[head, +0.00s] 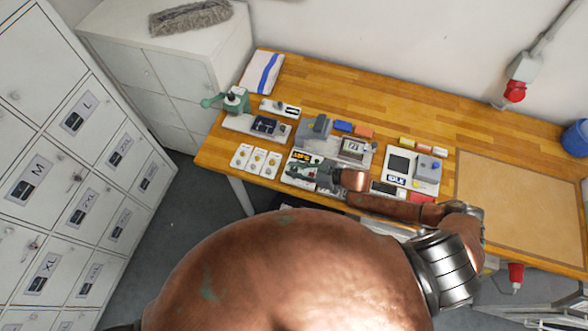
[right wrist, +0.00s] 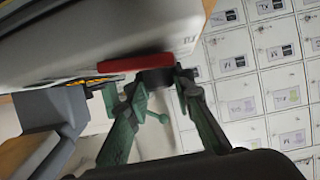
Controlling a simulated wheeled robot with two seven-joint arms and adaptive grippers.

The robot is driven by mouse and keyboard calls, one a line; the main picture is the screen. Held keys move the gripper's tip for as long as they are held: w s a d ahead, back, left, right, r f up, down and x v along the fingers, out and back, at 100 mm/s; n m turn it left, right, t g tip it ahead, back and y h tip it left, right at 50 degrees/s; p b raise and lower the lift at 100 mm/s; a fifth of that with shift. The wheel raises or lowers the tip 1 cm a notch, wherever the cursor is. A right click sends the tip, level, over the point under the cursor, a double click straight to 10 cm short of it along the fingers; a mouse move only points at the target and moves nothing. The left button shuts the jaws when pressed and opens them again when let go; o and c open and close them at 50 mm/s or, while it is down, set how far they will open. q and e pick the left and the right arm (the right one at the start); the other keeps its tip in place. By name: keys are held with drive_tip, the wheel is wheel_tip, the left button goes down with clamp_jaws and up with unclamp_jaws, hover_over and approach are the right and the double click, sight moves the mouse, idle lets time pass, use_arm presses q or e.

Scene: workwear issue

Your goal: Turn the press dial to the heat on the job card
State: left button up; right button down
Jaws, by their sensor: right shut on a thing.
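My right gripper (head: 303,170) reaches in from the right to the front of the bench. In the right wrist view its green fingers (right wrist: 160,86) are closed about a dark round knob (right wrist: 154,79), which seems to be the press dial. The knob sits below a red strip (right wrist: 135,64) on a pale machine body (right wrist: 110,25). In the head view the gripper and forearm hide the knob. The dial's marks and pointer cannot be seen. My left gripper is not in view.
A grey block-shaped device (head: 317,127) and a framed display (head: 355,148) stand behind the gripper. A white unit with a dark panel (head: 400,164) is to the right. A green-handled tool (head: 234,99) stands at the back left. A brown mat (head: 520,205) lies clear at right.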

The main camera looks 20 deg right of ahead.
drive_tip(key=shift+r+n+g, duration=0.1)
drive_tip(key=shift+n+g, duration=0.2)
drive_tip(key=shift+n, duration=0.1)
drive_tip(key=c, duration=1.7)
unclamp_jaws()
drive_tip(key=shift+o, duration=0.2)
drive_tip(key=v, duration=1.2)
drive_tip(key=shift+w+d, duration=0.1)
drive_tip(key=shift+f, duration=0.25)
